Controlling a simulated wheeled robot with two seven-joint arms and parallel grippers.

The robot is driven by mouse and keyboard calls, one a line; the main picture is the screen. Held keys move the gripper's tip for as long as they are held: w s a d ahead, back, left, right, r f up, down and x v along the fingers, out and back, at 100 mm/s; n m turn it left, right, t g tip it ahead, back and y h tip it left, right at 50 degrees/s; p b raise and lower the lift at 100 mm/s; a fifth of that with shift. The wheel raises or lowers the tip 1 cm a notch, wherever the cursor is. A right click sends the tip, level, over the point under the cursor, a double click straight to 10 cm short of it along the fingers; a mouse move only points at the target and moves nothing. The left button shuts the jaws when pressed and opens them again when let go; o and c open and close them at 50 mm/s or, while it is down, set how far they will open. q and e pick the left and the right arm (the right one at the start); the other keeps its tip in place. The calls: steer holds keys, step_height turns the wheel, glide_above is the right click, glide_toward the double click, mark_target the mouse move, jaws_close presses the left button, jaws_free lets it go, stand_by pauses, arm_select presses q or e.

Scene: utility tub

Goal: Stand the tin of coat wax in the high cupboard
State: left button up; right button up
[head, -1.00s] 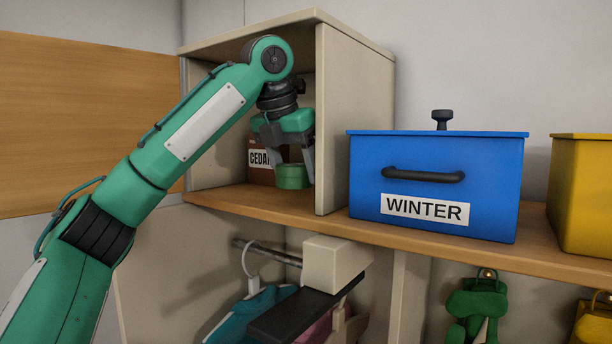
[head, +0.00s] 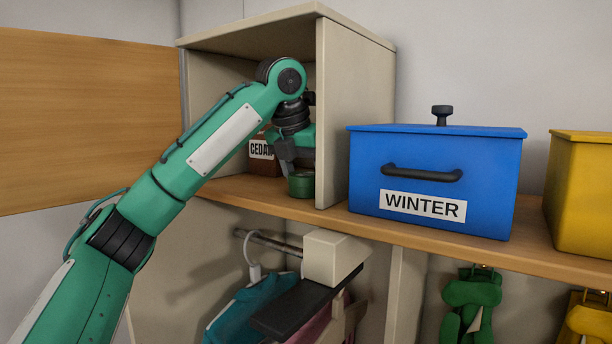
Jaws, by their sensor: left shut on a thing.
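The tin of coat wax (head: 301,186) is a small round green tin in the head view. It is upright inside the high cupboard (head: 357,115), close to the cupboard floor near its right wall; I cannot tell whether it touches the floor. My left gripper (head: 294,166) reaches into the cupboard from above and is shut on the tin. Part of the gripper and the tin's top are hidden by the fingers and wrist. My right gripper is not in view.
The wooden cupboard door (head: 85,120) is open at left. A blue WINTER box (head: 432,180) and a yellow box (head: 585,195) stand right on the shelf. Clothes (head: 250,308) hang below.

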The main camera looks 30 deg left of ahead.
mark_target(305, 174)
arm_select(q)
steer(key=o, duration=1)
steer(key=shift+a+f, duration=0.1)
steer(key=shift+s+r, duration=0.2)
steer(key=shift+r, duration=0.5)
steer(key=b+v, duration=0.1)
steer(key=v, duration=0.2)
steer(key=shift+s+r, duration=0.15)
steer(key=shift+r, duration=0.1)
steer(key=s+a+b, duration=0.1)
steer(key=s+b, duration=0.2)
steer(key=s, duration=0.9)
steer(key=shift+a+b, duration=0.35)
